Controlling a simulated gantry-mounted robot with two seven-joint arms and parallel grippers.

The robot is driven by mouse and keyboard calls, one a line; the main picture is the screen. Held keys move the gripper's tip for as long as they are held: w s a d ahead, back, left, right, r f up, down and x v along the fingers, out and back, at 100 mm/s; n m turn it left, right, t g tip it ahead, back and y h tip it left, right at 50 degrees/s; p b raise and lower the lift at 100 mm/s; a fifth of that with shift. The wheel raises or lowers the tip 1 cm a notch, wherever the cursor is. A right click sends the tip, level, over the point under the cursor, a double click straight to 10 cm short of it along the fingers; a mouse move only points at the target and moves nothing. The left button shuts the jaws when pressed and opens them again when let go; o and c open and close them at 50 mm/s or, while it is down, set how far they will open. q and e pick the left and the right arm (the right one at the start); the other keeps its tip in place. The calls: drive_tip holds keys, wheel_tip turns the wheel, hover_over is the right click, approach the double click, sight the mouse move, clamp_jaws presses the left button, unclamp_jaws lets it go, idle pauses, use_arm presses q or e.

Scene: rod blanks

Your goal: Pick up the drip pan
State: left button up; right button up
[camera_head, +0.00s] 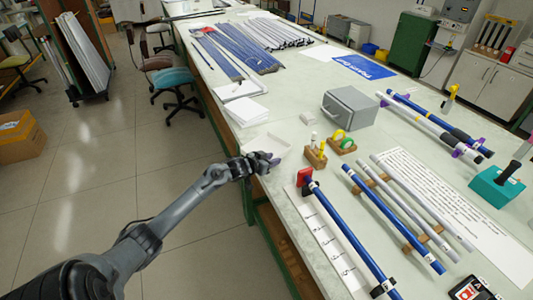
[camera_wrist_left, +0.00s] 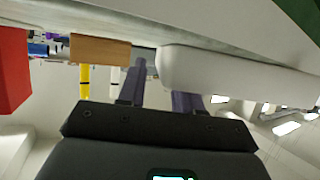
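The drip pan looks to be the shallow white tray (camera_head: 263,144) near the left edge of the workbench, in the head view. My left gripper (camera_head: 268,161) is at the tray's near side, its tips close to or over the rim; contact is unclear. In the left wrist view the fingers (camera_wrist_left: 158,92) stand apart with a gap between them. A pale rounded body, probably the pan (camera_wrist_left: 235,75), covers the tip of the right-hand finger and reaches partly across the gap. My right gripper is not in view.
Wooden blocks with small bottles and tape rolls (camera_head: 315,157) stand right of the tray. A grey box (camera_head: 349,107) is behind them. Blue and grey rods (camera_head: 393,217) lie to the right. White paper (camera_head: 246,110) lies beyond the tray. The floor left of the bench is clear near my arm.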

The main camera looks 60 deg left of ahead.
use_arm(q)
drive_tip(key=shift+x, duration=0.95)
clamp_jaws()
idle(0.8)
